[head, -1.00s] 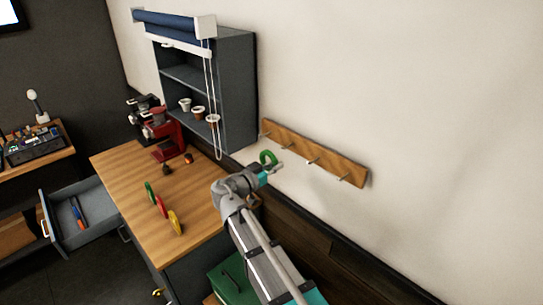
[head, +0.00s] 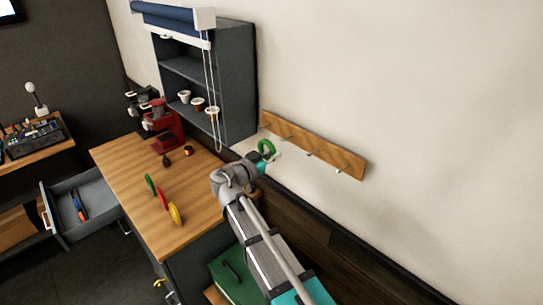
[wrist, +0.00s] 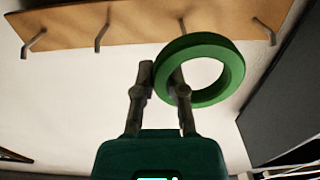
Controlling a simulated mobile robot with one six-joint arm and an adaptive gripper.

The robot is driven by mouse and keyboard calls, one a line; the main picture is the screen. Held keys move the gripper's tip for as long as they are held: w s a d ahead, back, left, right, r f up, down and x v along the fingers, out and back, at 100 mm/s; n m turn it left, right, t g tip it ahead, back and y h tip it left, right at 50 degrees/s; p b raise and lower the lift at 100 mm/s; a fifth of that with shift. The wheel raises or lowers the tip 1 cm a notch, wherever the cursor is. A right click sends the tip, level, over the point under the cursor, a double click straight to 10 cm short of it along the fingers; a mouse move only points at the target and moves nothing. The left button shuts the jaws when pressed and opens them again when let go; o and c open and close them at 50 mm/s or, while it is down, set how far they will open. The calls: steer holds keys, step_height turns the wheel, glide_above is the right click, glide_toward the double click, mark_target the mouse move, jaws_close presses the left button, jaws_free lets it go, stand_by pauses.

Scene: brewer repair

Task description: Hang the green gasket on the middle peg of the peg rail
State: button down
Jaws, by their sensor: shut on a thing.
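The green gasket (head: 266,147) is a thick ring held at one side by my gripper (wrist: 163,72). The wooden peg rail (head: 300,137) is fixed to the wall, with several pegs sticking out. In the wrist view the rail (wrist: 140,28) runs across the top behind the gasket, which partly hides one peg. The gasket appears apart from the rail; the exact gap cannot be told.
A wooden counter (head: 128,160) stands left of my arm, with green, red and yellow rings (head: 175,214) and a red brewer (head: 163,130). A grey shelf unit (head: 240,85) with cups hangs left of the rail. An open drawer (head: 92,220) juts out. The wall right of the rail is bare.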

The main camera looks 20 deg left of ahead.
mark_target(299, 144)
steer(key=shift+f+b+x, duration=0.15)
steer(key=shift+x, duration=1.75)
steer(key=shift+f+b+x, duration=0.15)
steer(key=shift+f+x, duration=0.05)
steer(key=shift+x, duration=1.75)
steer(key=shift+w+d+f+b, duration=0.3)
steer(key=shift+w+f+b, duration=0.25)
steer(key=shift+w, duration=0.05)
steer(key=c, duration=0.6)
jaws_free()
steer(key=shift+v, duration=5.95)
